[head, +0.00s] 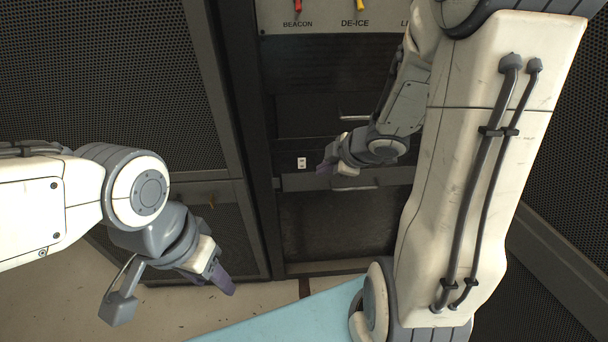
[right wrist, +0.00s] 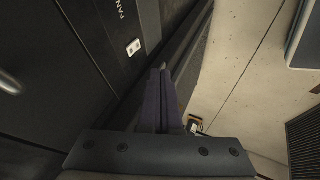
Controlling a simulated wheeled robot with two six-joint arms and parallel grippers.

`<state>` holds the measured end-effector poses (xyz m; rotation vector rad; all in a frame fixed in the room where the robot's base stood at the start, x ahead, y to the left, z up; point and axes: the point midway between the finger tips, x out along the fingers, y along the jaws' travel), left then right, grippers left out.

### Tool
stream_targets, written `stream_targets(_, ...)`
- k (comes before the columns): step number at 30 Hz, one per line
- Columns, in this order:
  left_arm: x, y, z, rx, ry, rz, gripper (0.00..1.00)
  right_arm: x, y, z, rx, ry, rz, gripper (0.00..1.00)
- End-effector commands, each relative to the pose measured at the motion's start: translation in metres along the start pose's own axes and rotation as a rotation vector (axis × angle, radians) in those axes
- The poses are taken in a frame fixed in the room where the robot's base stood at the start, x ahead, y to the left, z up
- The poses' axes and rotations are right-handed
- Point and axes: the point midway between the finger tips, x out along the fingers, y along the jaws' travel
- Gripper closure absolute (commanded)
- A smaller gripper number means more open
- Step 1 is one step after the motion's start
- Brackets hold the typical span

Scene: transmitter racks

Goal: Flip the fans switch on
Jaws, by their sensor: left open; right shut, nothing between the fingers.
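The fans switch is a small white plate (head: 301,162) on the dark rack front in the head view. In the right wrist view the white switch (right wrist: 133,47) sits beside a partly cut-off label reading "FAN". Its on or off position is too small to tell. My right gripper (head: 323,168) is shut and empty, a little right of the switch in the head view. In the right wrist view its purple fingers (right wrist: 161,72) are together, apart from the switch in the picture. My left gripper (head: 222,281) is open and empty, low at the left, away from the switch.
A panel (head: 330,18) above carries a red BEACON switch (head: 297,6) and a yellow DE-ICE switch (head: 361,6). A drawer handle (head: 355,118) sticks out above the switch's level. Perforated cabinets (head: 100,70) flank the rack. Pale floor (head: 60,300) shows below.

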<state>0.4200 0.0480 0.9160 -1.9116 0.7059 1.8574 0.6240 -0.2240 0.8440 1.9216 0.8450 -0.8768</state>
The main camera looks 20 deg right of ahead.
Motion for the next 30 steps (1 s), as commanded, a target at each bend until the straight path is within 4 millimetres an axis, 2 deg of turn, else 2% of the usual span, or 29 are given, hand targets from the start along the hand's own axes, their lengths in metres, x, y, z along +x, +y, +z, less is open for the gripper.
stream_targets(12, -0.001, 0.0, 0.0, 0.0, 0.001, 0.0, 0.5, 0.0, 0.001, 0.001, 0.003, -0.001, 0.0, 1.0)
stream_targets(20, -0.01, 0.001, -0.001, 0.0, 0.001, 0.0, 0.5, 0.017, 0.0, -0.002, 0.003, 0.004, -0.005, 1.0)
stream_targets(22, -0.013, 0.001, -0.001, 0.0, 0.001, 0.0, 0.5, 0.023, 0.0, -0.001, 0.002, 0.001, -0.005, 1.0)
stream_targets(24, 0.003, 0.0, 0.0, 0.0, 0.002, 0.0, 0.5, 0.045, -0.004, 0.002, -0.003, 0.001, -0.004, 1.0)
stream_targets(30, 0.023, -0.002, 0.001, 0.0, 0.0, 0.0, 0.5, 0.089, -0.003, 0.002, -0.003, 0.0, -0.003, 1.0)
